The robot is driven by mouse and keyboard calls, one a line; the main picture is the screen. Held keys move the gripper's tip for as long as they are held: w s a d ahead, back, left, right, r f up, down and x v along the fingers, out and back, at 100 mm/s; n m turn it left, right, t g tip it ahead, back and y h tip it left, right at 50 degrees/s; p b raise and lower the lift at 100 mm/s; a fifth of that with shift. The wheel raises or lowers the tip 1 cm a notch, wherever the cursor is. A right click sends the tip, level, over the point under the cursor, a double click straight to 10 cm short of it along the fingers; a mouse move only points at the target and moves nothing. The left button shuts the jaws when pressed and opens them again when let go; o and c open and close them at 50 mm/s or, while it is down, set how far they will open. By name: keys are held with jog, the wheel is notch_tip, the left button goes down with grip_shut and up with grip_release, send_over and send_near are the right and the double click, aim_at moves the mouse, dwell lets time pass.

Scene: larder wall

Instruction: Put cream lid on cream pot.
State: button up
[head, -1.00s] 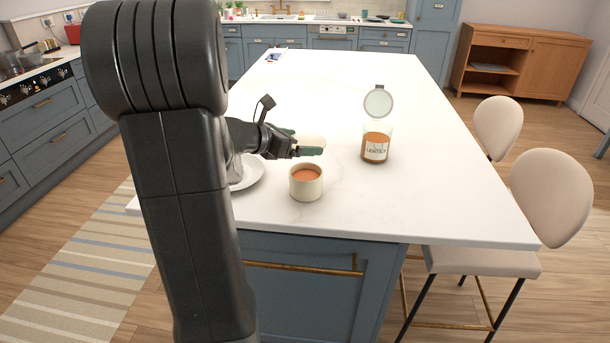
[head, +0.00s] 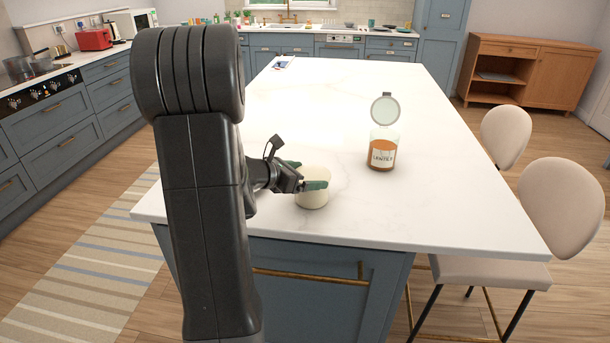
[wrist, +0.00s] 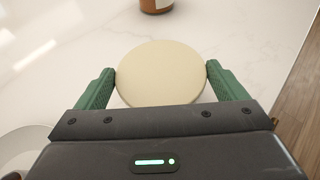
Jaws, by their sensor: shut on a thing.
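The cream pot (head: 311,201) stands on the white worktop near its front edge, in the head view. The cream lid (head: 316,173) is over the pot's mouth and hides what is inside. My gripper (head: 307,186) is shut on the lid, one green finger on each side. In the wrist view the round lid (wrist: 161,74) lies flat between my fingertips (wrist: 161,76) and hides the pot below. I cannot tell whether the lid rests on the rim or is slightly above it.
A glass jar (head: 382,150) with orange contents, a label and a raised lid stands to the right. A white plate (wrist: 22,146) shows at the wrist view's lower left. Two beige chairs (head: 560,205) stand along the right side.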

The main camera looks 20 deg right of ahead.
jog(key=shift+f, duration=0.3)
jog(key=o, duration=0.8)
jog(key=shift+r, duration=0.1)
jog(key=shift+c, duration=0.2)
jog(key=shift+r+p, duration=0.5)
jog(key=shift+r, duration=0.1)
jog(key=v, duration=1.2)
jog(key=shift+f+b, duration=0.25)
jog(key=shift+b, duration=0.05)
